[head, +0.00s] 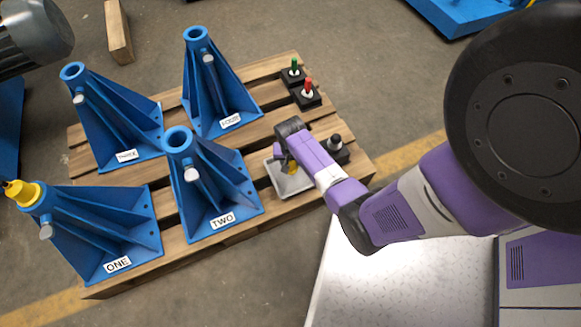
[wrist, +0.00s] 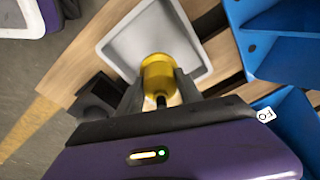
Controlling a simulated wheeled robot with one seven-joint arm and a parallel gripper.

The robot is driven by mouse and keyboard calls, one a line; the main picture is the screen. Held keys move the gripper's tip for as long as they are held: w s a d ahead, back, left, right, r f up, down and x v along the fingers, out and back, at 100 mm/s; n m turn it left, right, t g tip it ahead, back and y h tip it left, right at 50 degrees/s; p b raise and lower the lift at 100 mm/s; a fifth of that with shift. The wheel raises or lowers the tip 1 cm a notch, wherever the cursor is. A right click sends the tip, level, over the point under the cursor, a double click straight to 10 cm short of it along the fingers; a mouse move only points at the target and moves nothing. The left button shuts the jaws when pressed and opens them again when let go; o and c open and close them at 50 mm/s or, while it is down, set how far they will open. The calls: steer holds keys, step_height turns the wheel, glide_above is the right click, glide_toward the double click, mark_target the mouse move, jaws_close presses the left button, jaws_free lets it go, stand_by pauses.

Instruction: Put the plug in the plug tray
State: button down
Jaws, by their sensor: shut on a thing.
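The yellow plug (wrist: 158,76) is a short round piece, held between the two fingers of my gripper (wrist: 160,92). My gripper (head: 287,160) is shut on it, over the plug tray. In the head view the plug (head: 291,168) shows only in part below my gripper. The plug tray (head: 287,192) is a shallow, light grey square tray on the pallet. Its raised rim and bare floor (wrist: 148,35) show in the wrist view, with the plug in front of its near part. I cannot tell whether the plug touches the tray floor.
Several blue stands fill the pallet's left; stand TWO (head: 205,195) is nearest the tray. Stand ONE (head: 95,230) carries a yellow piece (head: 24,193) on top. A black-topped piece on a dark base (head: 335,145), a red (head: 308,88) and a green piece (head: 294,68) stand on the right.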

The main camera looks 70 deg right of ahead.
steer(key=shift+f+b, duration=0.95)
steer(key=shift+f, duration=1.1)
steer(key=shift+f, duration=0.15)
steer(key=c, duration=0.8)
jaws_free()
